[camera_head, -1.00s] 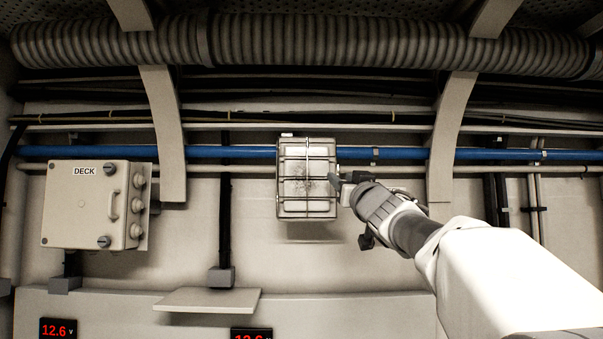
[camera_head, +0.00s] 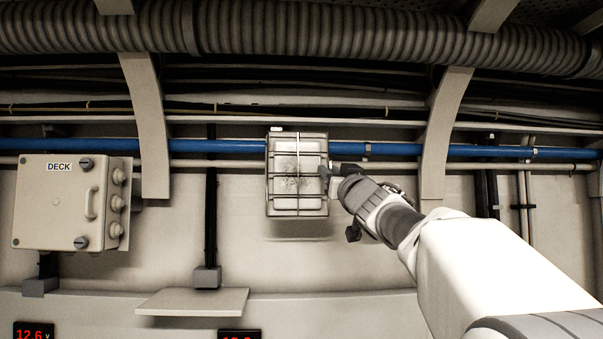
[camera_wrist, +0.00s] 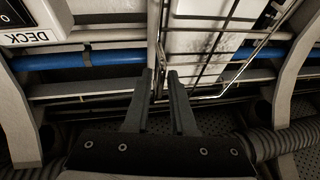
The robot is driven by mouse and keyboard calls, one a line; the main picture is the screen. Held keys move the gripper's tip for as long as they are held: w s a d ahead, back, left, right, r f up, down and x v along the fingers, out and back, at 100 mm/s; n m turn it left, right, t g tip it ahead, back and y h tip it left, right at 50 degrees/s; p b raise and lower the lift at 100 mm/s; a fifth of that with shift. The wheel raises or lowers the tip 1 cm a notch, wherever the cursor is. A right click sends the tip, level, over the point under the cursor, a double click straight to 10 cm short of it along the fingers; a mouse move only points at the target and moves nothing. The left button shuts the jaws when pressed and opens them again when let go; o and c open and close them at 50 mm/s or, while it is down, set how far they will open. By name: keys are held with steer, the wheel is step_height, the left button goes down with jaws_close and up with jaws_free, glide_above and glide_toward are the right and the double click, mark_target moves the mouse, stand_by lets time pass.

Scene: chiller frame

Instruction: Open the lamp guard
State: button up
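The lamp (camera_head: 284,165) is a pale box on the wall with a dark smudge on its face. Its wire guard (camera_head: 297,153) lies across the front and looks closed. My gripper (camera_head: 325,173) is at the guard's right side in the head view, its fingertips overlapping the edge. In the wrist view, the two dark fingers of my gripper (camera_wrist: 160,75) are apart, close to the guard's wires (camera_wrist: 207,72). A thin upright wire shows at the gap between the fingertips. I cannot tell whether the fingers touch it. The lamp's white face (camera_wrist: 195,43) is behind the wires.
A grey DECK box (camera_head: 60,205) with knobs is on the wall at left. A blue pipe (camera_head: 215,146) runs behind the lamp. Curved ribs (camera_head: 146,120) flank it, and a ribbed duct (camera_head: 320,33) runs above. A small shelf (camera_head: 190,302) juts out below left.

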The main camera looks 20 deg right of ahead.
jaws_close()
stand_by(1.1)
